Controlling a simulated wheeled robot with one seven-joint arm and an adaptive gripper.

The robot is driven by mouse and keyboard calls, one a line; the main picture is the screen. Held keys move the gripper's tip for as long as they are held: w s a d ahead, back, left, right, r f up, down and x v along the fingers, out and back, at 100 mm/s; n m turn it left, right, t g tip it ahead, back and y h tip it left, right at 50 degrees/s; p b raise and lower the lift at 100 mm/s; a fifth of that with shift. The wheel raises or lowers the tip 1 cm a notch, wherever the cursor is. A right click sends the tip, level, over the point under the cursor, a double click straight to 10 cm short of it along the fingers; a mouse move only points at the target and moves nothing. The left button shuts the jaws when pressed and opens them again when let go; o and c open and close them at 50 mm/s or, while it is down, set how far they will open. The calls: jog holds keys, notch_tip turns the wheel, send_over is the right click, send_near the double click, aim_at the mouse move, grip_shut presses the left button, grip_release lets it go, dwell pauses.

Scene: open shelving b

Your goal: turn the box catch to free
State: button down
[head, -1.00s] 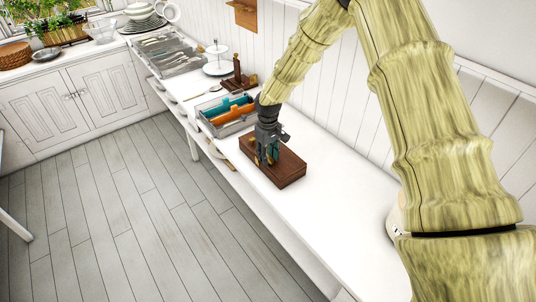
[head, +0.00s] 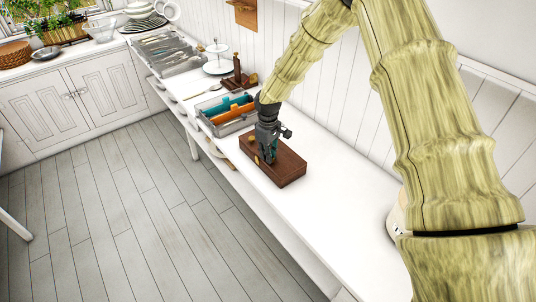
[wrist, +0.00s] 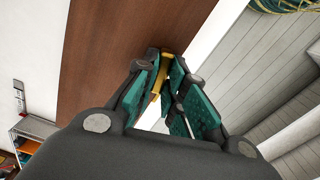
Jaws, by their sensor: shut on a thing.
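A dark brown wooden box (head: 288,168) lies on the white counter in the head view. It also fills the upper left of the wrist view (wrist: 110,45). My gripper (head: 266,161) points down at the box's near left part. In the wrist view my gripper (wrist: 166,72) has its teal-padded fingers closed on the yellow, brass-coloured catch (wrist: 157,83), close to the box's edge. The fingers partly cover the catch, so its exact angle is hard to tell.
A grey tray (head: 222,128) with teal and orange compartments stands just behind the box. A cutlery tray (head: 172,60) and a white tiered stand (head: 217,66) are farther back. The counter (head: 330,205) to the right of the box is clear.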

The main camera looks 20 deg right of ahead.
jog(key=n, duration=0.4)
jog(key=shift+n, duration=0.3)
jog(key=n, duration=0.3)
jog(key=shift+s+a+n, duration=0.1)
jog(key=shift+n, duration=0.2)
jog(key=n, duration=0.3)
jog(key=shift+s+n, duration=0.1)
jog(key=shift+n, duration=1.9)
jog(key=c, duration=1.5)
grip_release()
